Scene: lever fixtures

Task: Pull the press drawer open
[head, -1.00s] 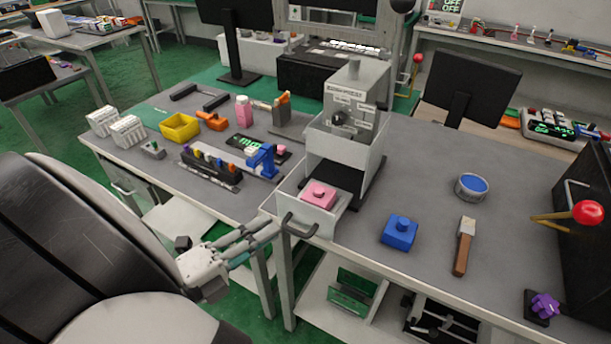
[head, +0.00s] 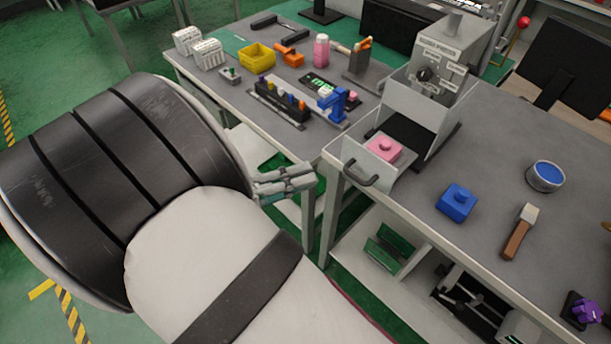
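The press (head: 446,62) is a grey box with a dial and labels on its front, standing on the workbench. Its light grey drawer (head: 352,151) sticks out from the base toward the bench's front edge. A pink block with a knob (head: 382,150) sits in the drawer. The drawer's dark curved handle (head: 361,178) is on its front face, at the bench edge. My gripper (head: 312,180) is left of the handle, apart from it, off the bench's front side. Its fingers are seen edge-on, so their opening is unclear. Nothing shows held in it.
A blue block (head: 457,203), a blue-topped round tin (head: 545,176) and a wooden-handled tool (head: 519,232) lie right of the drawer. A blue clamp-like fixture (head: 333,103) and a yellow bin (head: 257,57) stand to the left. A lower shelf (head: 350,238) lies under the bench.

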